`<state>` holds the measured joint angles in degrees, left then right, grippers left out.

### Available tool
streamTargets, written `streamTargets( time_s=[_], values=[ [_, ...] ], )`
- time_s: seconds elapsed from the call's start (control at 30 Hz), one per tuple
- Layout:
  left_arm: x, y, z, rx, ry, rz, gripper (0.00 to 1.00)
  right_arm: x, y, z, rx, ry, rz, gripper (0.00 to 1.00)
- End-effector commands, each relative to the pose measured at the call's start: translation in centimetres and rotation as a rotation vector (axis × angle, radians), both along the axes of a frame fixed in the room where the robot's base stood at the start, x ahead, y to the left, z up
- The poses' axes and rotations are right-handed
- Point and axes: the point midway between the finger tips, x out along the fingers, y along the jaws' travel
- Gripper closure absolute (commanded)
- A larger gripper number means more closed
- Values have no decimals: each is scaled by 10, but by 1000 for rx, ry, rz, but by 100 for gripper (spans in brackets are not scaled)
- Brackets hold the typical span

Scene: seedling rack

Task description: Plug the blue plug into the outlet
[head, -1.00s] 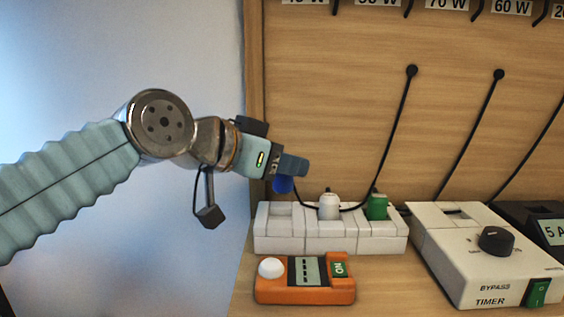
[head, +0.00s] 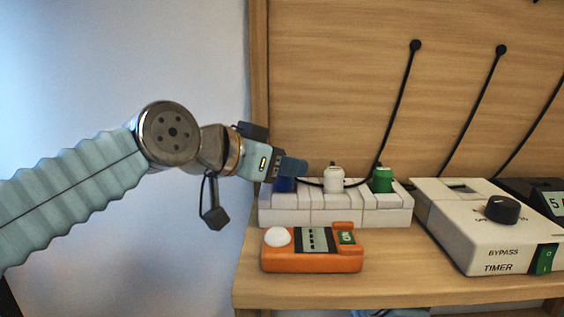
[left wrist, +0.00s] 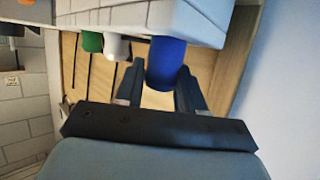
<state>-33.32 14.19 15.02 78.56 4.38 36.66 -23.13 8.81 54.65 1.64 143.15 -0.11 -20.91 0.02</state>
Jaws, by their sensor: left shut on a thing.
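The blue plug (head: 284,185) is in my left gripper (head: 291,168), at the left end of the white outlet strip (head: 290,217). In the left wrist view the blue plug (left wrist: 166,62) sits between the two dark fingers of my left gripper (left wrist: 160,88). Its far end meets the face of the white strip (left wrist: 100,15) there. I cannot tell how deep it sits, because the contact is hidden. My fingers partly cover the plug in the head view. My right gripper is not in view.
A white plug (head: 334,179) and a green plug (head: 382,179) stand in the strip to the right. An orange meter (head: 312,262) lies in front. A white timer box (head: 470,245) stands further right. A wooden back panel (head: 340,90) rises behind.

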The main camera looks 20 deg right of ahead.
Motion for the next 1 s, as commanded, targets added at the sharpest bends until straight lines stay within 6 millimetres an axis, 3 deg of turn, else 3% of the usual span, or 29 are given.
streamTargets(
  time_s=[0.03,0.07,0.23,0.63,1.0],
  values=[
    [0,-2,-15,23,24,-7,100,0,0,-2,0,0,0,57],
    [1,-2,-15,24,25,-6,58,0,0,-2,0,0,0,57],
    [1,-2,-13,20,20,-4,32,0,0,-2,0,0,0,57],
    [-4,6,-5,12,12,-3,32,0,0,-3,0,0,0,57],
    [-41,75,27,13,11,-1,32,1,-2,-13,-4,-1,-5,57]
  ],
)
